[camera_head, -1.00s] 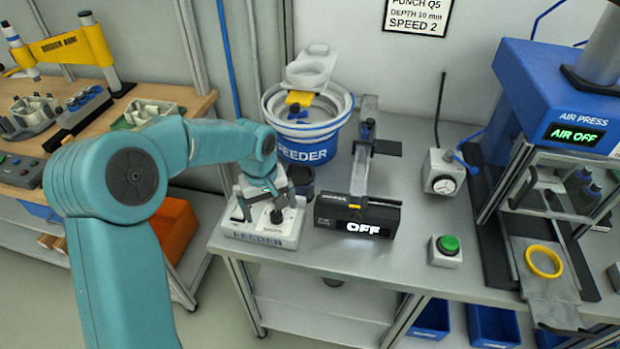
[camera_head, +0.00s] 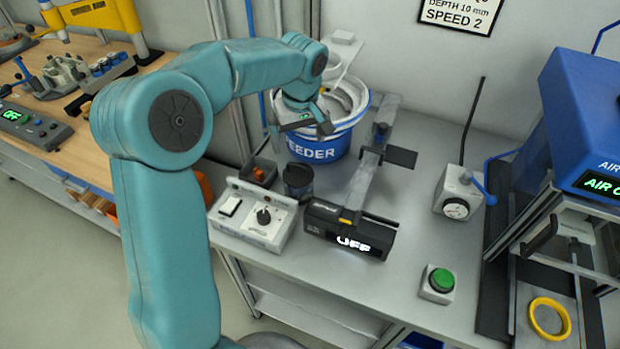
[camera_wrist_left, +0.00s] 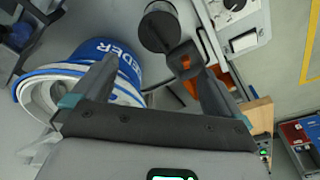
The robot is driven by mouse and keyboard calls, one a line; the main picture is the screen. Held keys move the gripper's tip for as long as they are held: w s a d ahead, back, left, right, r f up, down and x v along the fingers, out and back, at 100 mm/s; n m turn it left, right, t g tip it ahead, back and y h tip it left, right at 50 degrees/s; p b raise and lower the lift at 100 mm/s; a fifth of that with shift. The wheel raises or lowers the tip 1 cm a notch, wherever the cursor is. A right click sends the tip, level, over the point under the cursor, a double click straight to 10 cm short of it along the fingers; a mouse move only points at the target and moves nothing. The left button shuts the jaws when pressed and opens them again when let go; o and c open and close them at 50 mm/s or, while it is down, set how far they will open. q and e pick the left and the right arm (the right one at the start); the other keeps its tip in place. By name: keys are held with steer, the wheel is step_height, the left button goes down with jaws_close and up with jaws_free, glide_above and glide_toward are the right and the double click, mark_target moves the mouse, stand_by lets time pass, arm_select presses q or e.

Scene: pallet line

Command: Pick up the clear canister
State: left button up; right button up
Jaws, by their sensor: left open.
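The clear canister (camera_head: 298,184) is a small, dark-tinted see-through cylinder with a dark lid. It stands upright on the grey bench, between the feeder control box and the blue feeder bowl. My left gripper (camera_head: 302,130) is open and empty, above and behind the canister in front of the feeder bowl. Its spread fingers (camera_wrist_left: 146,57) show in the wrist view with nothing between them. My right gripper is not in view.
The feeder bowl (camera_head: 318,149) stands close behind the canister. The white control box (camera_head: 253,216) is in front left, and a small dark bin (camera_head: 258,172) with an orange part is left. A black display unit (camera_head: 350,232) reading OFF and a rail are right.

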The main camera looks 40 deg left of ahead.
arm_select(q)
steer(key=p, duration=0.1)
glide_above(298, 174)
steer(key=f, duration=0.9)
steer(key=shift+s+d+f, duration=0.15)
steer(key=shift+s+f, duration=0.1)
steer(key=shift+s, duration=0.05)
steer(key=shift+d+f, duration=0.1)
steer(key=shift+f, duration=0.4)
steer(key=shift+f+p, duration=0.35)
steer(key=shift+p, duration=0.05)
steer(key=f, duration=0.1)
steer(key=f+p, duration=0.1)
steer(key=f, duration=0.2)
steer(key=shift+w+a, duration=0.25)
steer(key=shift+w, duration=0.1)
steer(key=shift+f, duration=0.3)
